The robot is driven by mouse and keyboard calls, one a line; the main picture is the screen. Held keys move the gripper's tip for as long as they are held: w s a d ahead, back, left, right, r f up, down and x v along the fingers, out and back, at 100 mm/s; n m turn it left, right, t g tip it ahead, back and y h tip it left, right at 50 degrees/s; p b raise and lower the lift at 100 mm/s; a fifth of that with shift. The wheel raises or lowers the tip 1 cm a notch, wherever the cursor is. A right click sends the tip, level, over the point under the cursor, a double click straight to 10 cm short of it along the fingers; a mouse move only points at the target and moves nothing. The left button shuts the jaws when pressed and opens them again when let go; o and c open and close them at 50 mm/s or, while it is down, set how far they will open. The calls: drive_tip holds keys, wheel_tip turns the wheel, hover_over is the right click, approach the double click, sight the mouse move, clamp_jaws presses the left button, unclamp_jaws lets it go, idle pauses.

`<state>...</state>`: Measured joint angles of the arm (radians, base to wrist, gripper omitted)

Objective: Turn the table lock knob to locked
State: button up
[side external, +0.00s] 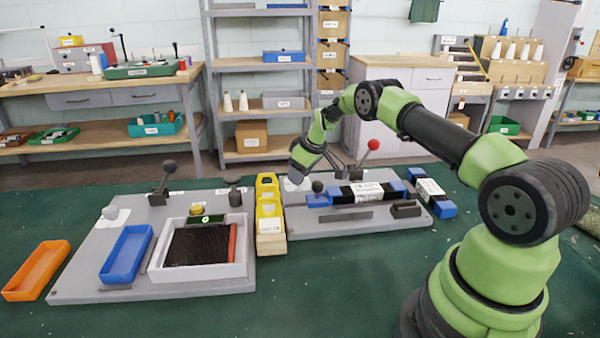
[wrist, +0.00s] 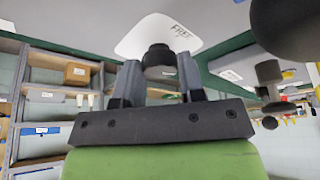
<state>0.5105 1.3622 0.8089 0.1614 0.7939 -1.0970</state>
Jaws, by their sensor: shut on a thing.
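In the wrist view, a dark round knob (wrist: 159,58) sits between the two fingers of my gripper (wrist: 158,75), which is shut on it. A white label (wrist: 180,32) behind the knob carries lettering that reads like "FREE"; the rest of it is hidden. In the side view my gripper (side external: 299,172) points down at the left back corner of the right grey board (side external: 345,228), over a white label (side external: 291,185). The knob is hidden there by the gripper. I cannot tell which way the knob is turned.
A black ball handle (side external: 318,186) stands close to the gripper, large in the wrist view (wrist: 297,25). A red-ball lever (side external: 373,145) stands to the right. The left board (side external: 75,285) holds a blue tray (side external: 126,254) and a framed dark panel (side external: 198,246).

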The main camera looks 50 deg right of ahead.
drive_tip(key=shift+a+m+h, duration=0.15)
drive_tip(key=shift+m+h, duration=0.55)
drive_tip(key=shift+m, duration=1.1)
drive_tip(key=o, duration=0.9)
drive_tip(key=v, duration=1)
